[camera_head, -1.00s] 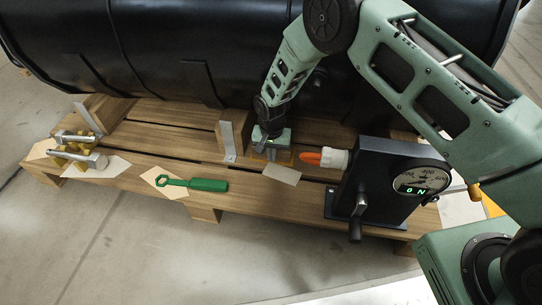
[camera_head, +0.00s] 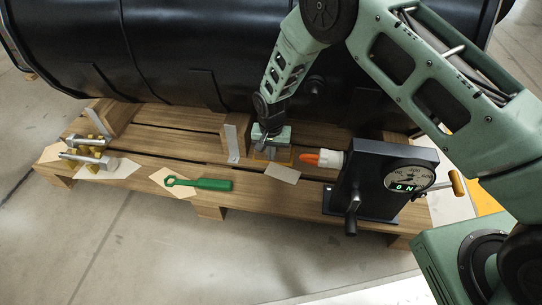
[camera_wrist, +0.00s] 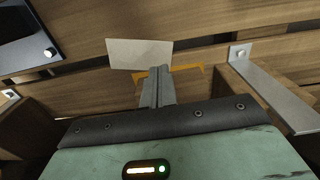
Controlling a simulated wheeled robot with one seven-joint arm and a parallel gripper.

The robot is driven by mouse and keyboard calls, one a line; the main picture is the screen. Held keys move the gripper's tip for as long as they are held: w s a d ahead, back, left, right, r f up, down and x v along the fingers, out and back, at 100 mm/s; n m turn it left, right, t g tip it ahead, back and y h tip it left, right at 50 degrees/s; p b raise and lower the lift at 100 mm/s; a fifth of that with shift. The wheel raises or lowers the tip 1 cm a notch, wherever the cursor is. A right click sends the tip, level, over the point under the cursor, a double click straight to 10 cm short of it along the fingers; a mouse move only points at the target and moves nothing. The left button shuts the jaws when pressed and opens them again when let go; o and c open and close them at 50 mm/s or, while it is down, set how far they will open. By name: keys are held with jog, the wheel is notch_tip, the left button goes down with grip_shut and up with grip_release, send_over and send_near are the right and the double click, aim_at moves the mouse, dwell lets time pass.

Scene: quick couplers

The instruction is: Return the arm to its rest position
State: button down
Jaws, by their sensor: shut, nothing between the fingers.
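My green arm comes in from the right in the head view and reaches down over the wooden pallet. My gripper (camera_head: 270,154) is low over the pallet, between the metal-plated wooden block and the gauge box. It also shows in the wrist view (camera_wrist: 158,72), where its two fingers are together with nothing between them. An orange-edged outline (camera_wrist: 188,69) lies on the wood just beyond the fingertips. I cannot tell whether the fingertips touch the wood.
A dark gauge box (camera_head: 372,182) with an orange-tipped white fitting (camera_head: 325,158) stands right of my gripper. A green ring-ended tool (camera_head: 200,184) and metal couplers (camera_head: 88,152) lie left on the pallet (camera_head: 125,172). A black tank (camera_head: 200,55) stands behind.

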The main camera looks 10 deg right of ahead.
jog(key=s+a+r+n+p, duration=0.15)
jog(key=s+r, duration=0.25)
jog(key=r, duration=0.5)
jog(key=s+a+r+n+y+p, duration=0.15)
jog(key=s+r, duration=0.25)
jog(key=r, duration=0.5)
jog(key=s+r+n, duration=0.2)
jog(key=s+r, duration=0.3)
jog(key=r, duration=0.4)
jog(key=s+d+r+n+p, duration=0.1)
jog(key=s+d+r+n, duration=0.2)
jog(key=s+r, duration=0.5)
jog(key=s+d+r+n+p, duration=0.2)
jog(key=s+d+r+n, duration=0.15)
jog(key=s, duration=0.85)
notch_tip(320, 180, up, 39)
jog(key=p, duration=3.7)
jog(key=shift+d+f+h+p, duration=0.2)
jog(key=shift+d+h+p, duration=0.15)
jog(key=shift+h, duration=0.1)
